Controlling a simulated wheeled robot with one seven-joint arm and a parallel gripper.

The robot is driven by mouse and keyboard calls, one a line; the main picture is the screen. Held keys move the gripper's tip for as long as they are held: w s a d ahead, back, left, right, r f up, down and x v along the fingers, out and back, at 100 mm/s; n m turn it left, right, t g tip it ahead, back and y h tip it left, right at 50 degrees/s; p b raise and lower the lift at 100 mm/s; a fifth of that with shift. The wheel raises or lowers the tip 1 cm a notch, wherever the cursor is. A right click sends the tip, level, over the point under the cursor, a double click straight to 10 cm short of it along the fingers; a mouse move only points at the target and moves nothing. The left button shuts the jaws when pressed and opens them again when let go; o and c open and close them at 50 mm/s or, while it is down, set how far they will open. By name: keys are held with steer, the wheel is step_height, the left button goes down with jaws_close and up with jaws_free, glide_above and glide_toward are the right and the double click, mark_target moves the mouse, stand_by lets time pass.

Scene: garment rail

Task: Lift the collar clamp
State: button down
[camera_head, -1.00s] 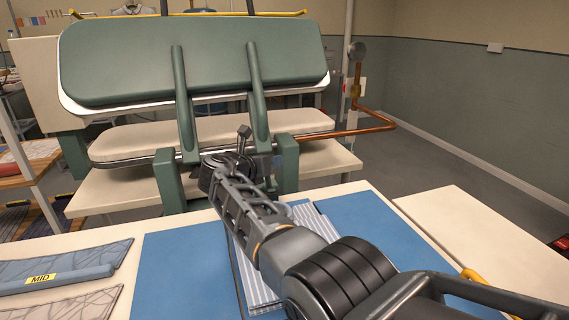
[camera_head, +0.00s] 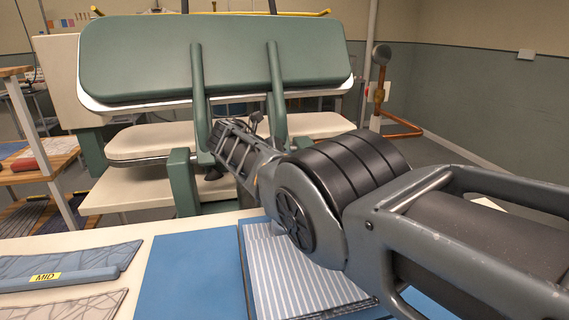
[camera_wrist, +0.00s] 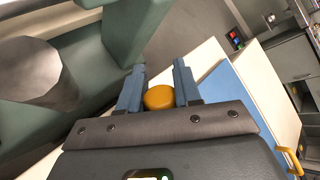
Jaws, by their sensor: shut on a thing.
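In the wrist view my gripper (camera_wrist: 158,76) has its two blue-grey fingers on either side of a round yellow knob (camera_wrist: 159,98), held between them. The knob may be part of the collar clamp, but the rest of the clamp cannot be made out. In the head view my arm reaches toward the front of the green press (camera_head: 215,60), and its wrist hides the fingers and what they hold. A blue-and-white striped garment (camera_head: 295,280) lies on the table, partly behind my arm.
A blue mat (camera_head: 190,275) lies on the white table. A piece labelled MID (camera_head: 70,275) and patterned strips are at the left. A copper pipe (camera_head: 400,130) stands right of the press. The wrist view shows a yellow handle (camera_wrist: 292,161) by the table edge.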

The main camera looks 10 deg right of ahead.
steer(key=shift+w+r, duration=0.2)
steer(key=shift+r, duration=0.1)
steer(key=c, duration=1.2)
jaws_free()
steer(key=o, duration=0.4)
steer(key=shift+f, duration=0.2)
steer(key=shift+s, duration=0.1)
steer(key=shift+s+a+r+p, duration=0.2)
steer(key=shift+a+r+p, duration=0.2)
steer(key=shift+p, duration=0.45)
steer(key=shift+p+v, duration=2.85)
steer(key=shift+v, duration=0.45)
